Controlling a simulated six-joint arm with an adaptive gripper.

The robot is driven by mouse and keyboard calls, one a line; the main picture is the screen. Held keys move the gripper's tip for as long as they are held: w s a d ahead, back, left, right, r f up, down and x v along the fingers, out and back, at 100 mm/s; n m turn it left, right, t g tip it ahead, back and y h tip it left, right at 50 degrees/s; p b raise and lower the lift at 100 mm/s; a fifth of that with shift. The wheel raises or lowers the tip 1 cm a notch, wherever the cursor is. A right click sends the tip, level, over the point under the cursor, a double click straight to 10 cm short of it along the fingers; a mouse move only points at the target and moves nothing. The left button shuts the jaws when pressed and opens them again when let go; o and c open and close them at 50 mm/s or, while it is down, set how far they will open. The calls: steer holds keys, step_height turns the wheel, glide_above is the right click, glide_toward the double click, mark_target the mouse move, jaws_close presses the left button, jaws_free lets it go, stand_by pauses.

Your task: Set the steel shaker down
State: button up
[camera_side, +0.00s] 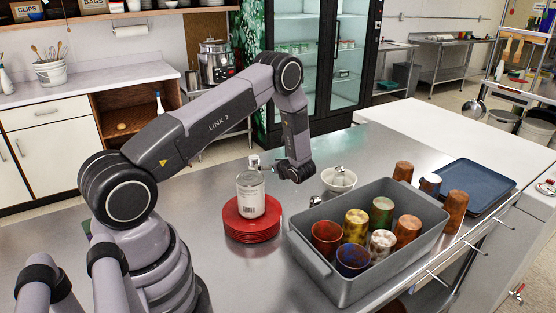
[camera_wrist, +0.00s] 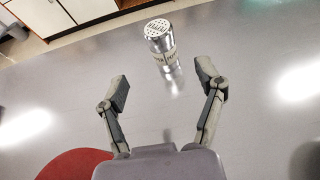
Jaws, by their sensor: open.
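The steel shaker (camera_wrist: 160,38) has a perforated silver top and a band of dark lettering. In the wrist view it stands upright on the grey steel counter (camera_wrist: 60,80), its reflection below it. My gripper (camera_wrist: 164,84) is open and empty, and the shaker is beyond the fingertips, between their lines and touching neither. In the side view my gripper's fingers are mostly hidden. A small silver shape (camera_side: 254,161) behind a labelled can may be the shaker's top.
A white bowl (camera_side: 339,181) is to the right. A grey bin (camera_side: 345,284) holds several patterned cups. A dark blue tray (camera_side: 478,187) lies far right. Counter left of the plates is clear.

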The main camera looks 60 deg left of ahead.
steer(key=s+d+r+n+g+h, duration=0.1)
steer(key=s+d+r+n, duration=0.2)
steer(key=r, duration=0.5)
steer(key=s+d+r+n+h, duration=0.2)
steer(key=d+r+n, duration=0.15)
steer(key=r, duration=0.35)
steer(key=s+d+r+n+g+h, duration=0.1)
steer(key=s+d+r+n, duration=0.2)
steer(key=r, duration=0.5)
steer(key=s+d+r+n+t+h, duration=0.3)
steer(key=s+d+r+n+h, duration=0.1)
steer(key=s+d, duration=0.5)
steer(key=s+d+r+n+t+h, duration=0.4)
steer(key=s+d+r+h, duration=0.1)
steer(key=s+d, duration=0.4)
steer(key=shift+s+d+r+t, duration=0.3)
steer(key=shift+s+d, duration=0.1)
steer(key=shift+d, duration=0.25)
